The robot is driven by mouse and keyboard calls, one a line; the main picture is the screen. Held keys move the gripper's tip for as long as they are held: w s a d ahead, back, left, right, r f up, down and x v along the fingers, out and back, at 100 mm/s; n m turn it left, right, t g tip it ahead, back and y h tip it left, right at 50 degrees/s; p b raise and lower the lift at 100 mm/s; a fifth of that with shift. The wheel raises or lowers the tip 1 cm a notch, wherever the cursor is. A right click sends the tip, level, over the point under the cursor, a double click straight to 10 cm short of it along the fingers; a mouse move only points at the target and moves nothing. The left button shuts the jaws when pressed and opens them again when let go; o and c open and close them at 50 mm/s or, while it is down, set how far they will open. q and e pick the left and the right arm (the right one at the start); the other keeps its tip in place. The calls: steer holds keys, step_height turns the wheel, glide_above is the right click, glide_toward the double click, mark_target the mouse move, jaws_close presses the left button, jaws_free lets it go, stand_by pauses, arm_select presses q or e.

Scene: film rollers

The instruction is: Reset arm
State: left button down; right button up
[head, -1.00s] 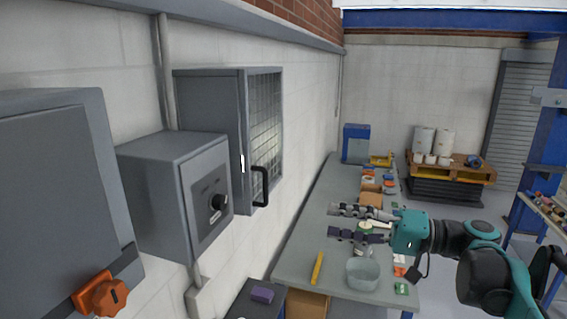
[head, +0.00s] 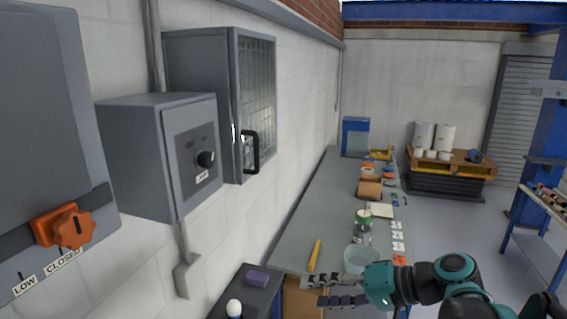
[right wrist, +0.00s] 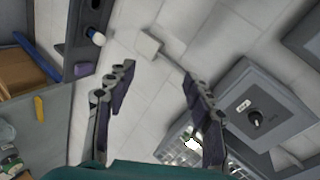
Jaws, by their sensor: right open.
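My right gripper (head: 335,291) comes in from the lower right of the head view, over the near end of the grey workbench (head: 300,243). Its two fingers are spread with nothing between them. The right wrist view shows the same open fingers (right wrist: 150,97) with the white wall beyond them. My teal and black right arm runs to the lower right corner. My left gripper is not in view.
On the wall are a grey switch box (head: 150,160) with a black knob, a mesh-front cabinet (head: 205,95) and a panel with an orange knob (head: 65,228). The bench carries a clear bowl (head: 360,258), a yellow bar (head: 314,256) and a green-topped container (head: 362,222). A loaded pallet (head: 455,165) stands behind.

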steer(key=s+d+f+h+b, duration=0.3)
steer(key=f+b, duration=0.4)
steer(key=f, duration=0.7)
steer(key=s+d+f+t+h+b, duration=0.1)
steer(key=s+d+f+h+b, duration=0.2)
steer(key=f+b, duration=0.4)
steer(key=s+d+f+n+h+b, duration=0.1)
steer(key=s+d+f+h+b, duration=0.2)
steer(key=f, duration=1.9)
steer(key=s+h+b, duration=0.1)
steer(key=h+b, duration=0.1)
steer(key=b, duration=0.2)
steer(key=shift+s+d+f+t+h+b, duration=0.3)
steer(key=shift+s+d+f+t+b, duration=0.05)
steer(key=shift+d+f+t, duration=0.05)
